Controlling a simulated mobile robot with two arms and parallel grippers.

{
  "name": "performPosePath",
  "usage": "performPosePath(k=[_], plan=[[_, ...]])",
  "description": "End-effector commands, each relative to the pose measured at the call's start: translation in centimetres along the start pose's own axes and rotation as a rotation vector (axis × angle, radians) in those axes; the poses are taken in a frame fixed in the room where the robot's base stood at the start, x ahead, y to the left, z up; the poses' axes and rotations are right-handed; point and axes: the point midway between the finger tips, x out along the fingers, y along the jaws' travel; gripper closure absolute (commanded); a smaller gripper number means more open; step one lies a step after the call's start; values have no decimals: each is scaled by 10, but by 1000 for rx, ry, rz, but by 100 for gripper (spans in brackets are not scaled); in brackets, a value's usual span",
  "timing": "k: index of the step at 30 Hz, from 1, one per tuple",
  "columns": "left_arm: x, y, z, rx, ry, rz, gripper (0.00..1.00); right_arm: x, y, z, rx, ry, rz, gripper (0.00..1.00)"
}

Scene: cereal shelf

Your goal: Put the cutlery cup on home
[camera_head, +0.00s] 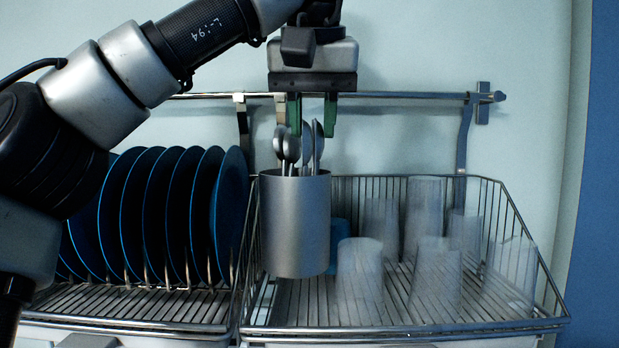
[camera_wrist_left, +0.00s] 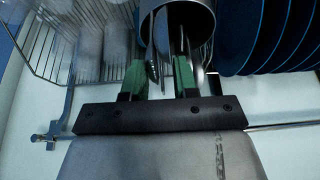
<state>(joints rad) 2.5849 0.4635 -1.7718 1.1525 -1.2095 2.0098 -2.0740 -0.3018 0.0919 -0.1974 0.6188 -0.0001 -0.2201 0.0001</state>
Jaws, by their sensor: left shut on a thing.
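The cutlery cup (camera_head: 295,225) is a grey metal cylinder, upright, at the left part of the wire rack in the head view. Several pieces of cutlery (camera_head: 291,148) stick up out of it. My left gripper (camera_head: 312,113) is above the cup, pointing down, with green fingers at the cutlery tops. It is shut on the cup's load; the exact contact is unclear. The wrist view shows the cup's rim (camera_wrist_left: 150,18) beyond the fingers and cutlery (camera_wrist_left: 178,45) between them. Whether the cup's base touches the rack is unclear. No spot marked home can be made out. My right gripper is out of view.
Several blue plates (camera_head: 228,205) stand in the left rack close beside the cup. Several translucent glasses (camera_head: 437,275) stand in the right rack (camera_head: 500,325), and a blue item (camera_head: 340,232) shows behind the cup. A wall rail (camera_head: 420,96) runs behind my gripper.

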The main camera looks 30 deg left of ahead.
Motion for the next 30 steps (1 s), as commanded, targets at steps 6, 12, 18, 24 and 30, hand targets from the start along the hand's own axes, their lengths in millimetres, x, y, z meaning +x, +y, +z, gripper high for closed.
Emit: performPosePath(k=[6,12,18,24,30], plan=[[17,-1,7,-2,1,2,100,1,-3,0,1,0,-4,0],[39,0,16,1,0,1,100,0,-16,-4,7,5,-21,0],[54,0,22,-3,3,3,100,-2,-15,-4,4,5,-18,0],[54,0,23,-4,4,3,100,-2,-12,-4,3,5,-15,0],[57,0,24,-2,2,1,64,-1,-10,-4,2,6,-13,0]])
